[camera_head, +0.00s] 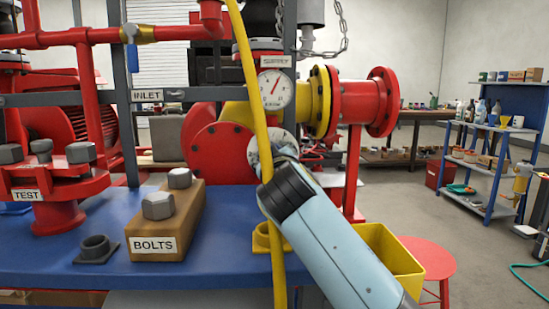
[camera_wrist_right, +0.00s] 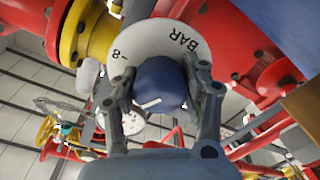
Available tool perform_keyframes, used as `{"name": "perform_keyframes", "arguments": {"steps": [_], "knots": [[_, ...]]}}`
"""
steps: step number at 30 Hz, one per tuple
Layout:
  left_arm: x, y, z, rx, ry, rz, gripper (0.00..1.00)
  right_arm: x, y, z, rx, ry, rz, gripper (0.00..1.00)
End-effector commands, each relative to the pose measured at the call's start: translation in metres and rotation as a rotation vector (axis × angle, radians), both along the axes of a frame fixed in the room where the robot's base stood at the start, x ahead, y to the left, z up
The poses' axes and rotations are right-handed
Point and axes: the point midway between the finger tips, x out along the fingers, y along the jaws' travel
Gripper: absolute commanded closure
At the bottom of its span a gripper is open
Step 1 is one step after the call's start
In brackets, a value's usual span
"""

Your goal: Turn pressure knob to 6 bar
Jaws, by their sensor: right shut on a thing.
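The blue pressure knob (camera_wrist_right: 160,84) sits in the middle of the right wrist view, with a short white pointer line on its face. Behind it is a white dial plate (camera_wrist_right: 181,38) marked BAR and 8; its other marks are hidden or too small to read. My right gripper (camera_wrist_right: 160,88) is shut on the knob, one finger on each side. In the head view my right arm reaches up to the dial plate (camera_head: 256,147), and the arm hides the knob. My left gripper is not in view.
A yellow hose (camera_head: 259,120) hangs in front of the dial. A SUPPLY gauge (camera_head: 275,90) sits above it, beside red and yellow flanges (camera_head: 351,103). A BOLTS block (camera_head: 150,245) stands on the blue bench (camera_head: 60,262) at left. A yellow bin (camera_head: 398,262) is at lower right.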

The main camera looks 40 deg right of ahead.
Motion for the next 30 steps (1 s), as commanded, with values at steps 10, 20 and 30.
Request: {"name": "perform_keyframes", "arguments": {"steps": [10,20,30], "knots": [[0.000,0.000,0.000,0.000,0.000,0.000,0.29,-0.001,0.000,-0.005,0.004,0.011,-0.001,0.34],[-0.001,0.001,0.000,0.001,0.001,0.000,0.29,-0.002,0.002,-0.002,0.002,0.005,0.000,0.30],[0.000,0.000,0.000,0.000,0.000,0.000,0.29,-0.049,0.029,-0.002,0.008,0.007,-0.001,0.30]]}}
